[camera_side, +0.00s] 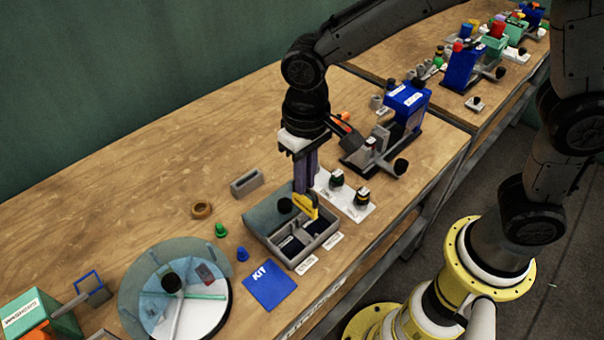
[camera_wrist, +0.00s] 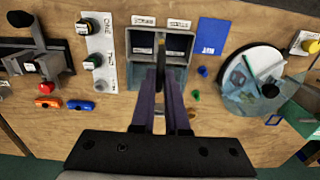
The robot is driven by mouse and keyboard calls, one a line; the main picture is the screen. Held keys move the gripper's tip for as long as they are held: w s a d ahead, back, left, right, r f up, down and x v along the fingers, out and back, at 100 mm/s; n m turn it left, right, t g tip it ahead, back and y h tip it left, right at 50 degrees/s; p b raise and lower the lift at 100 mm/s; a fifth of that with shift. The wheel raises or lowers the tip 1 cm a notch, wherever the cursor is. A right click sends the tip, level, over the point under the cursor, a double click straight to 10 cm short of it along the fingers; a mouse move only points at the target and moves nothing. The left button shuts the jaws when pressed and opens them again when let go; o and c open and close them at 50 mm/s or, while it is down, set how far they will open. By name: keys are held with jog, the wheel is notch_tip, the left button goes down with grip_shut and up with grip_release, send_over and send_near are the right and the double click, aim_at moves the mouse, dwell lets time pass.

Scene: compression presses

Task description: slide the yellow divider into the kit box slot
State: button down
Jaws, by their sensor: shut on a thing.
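The yellow divider (camera_side: 305,206) is held upright between the fingertips of my gripper (camera_side: 305,190), over the kit box. In the wrist view the divider (camera_wrist: 161,46) shows only as a thin edge between the fingertips of my gripper (camera_wrist: 161,72). The grey kit box (camera_side: 316,244) stands open on the bench, with dark compartments and a lid part behind. The box also shows in the wrist view (camera_wrist: 130,45), with the divider near its middle. I cannot tell whether the divider's lower edge is in the slot; the box front and fingers hide it.
A blue KIT card (camera_side: 269,285) lies in front of the box. A white plate with knobs (camera_side: 346,198) is to its right. A round turntable (camera_side: 205,308) stands at left, with green (camera_side: 221,230) and blue (camera_side: 242,254) pegs between. A blue press (camera_side: 405,105) stands behind right.

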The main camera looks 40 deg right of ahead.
aim_at(305, 198)
jog(key=shift+f, duration=2.9)
jog(key=shift+f, duration=2.2)
jog(key=c, duration=0.8)
grip_release()
jog(key=shift+c, duration=0.2)
notch_tip(305, 198, up, 14)
jog(key=shift+f, duration=0.1)
